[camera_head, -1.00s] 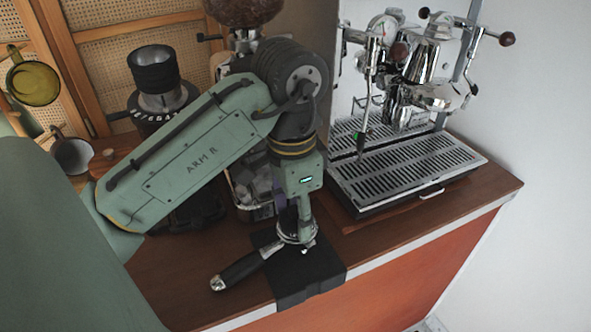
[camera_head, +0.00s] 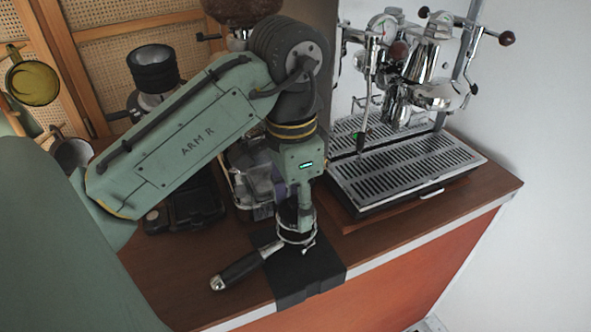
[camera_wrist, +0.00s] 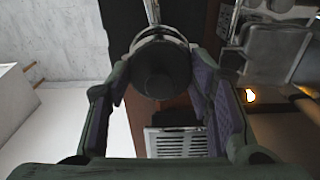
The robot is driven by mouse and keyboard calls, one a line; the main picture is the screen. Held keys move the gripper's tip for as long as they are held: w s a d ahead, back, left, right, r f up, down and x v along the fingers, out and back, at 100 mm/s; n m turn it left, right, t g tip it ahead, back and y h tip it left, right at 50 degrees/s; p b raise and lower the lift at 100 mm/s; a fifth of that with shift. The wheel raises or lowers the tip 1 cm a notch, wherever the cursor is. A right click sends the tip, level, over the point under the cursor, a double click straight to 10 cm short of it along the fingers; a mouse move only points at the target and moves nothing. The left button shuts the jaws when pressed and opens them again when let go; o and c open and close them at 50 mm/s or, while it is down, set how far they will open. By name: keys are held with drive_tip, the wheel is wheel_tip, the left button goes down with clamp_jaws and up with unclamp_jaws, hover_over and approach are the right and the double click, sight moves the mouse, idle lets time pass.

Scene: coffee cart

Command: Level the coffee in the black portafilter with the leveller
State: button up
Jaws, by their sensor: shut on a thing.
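The black portafilter (camera_head: 242,269) rests on a black mat (camera_head: 315,272) at the counter's front edge, its handle pointing to the lower left. My gripper (camera_head: 299,208) is above the portafilter's basket, pointing down. It is shut on the leveller, a dark round piece (camera_wrist: 160,68) that sits between the purple-padded fingers in the wrist view. In the head view, the leveller's dark body shows just above the basket's metal rim. I cannot tell whether it touches the rim or the coffee. The coffee is hidden.
The espresso machine (camera_head: 425,95) with its slotted drip tray (camera_head: 405,165) stands to the right. A grinder and clear container (camera_head: 250,185) are close behind my gripper. A dark scale-like item (camera_head: 185,212) lies left. The wooden counter in front left is clear.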

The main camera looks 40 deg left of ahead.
drive_tip(key=shift+r, duration=0.35)
drive_tip(key=shift+r, duration=2.55)
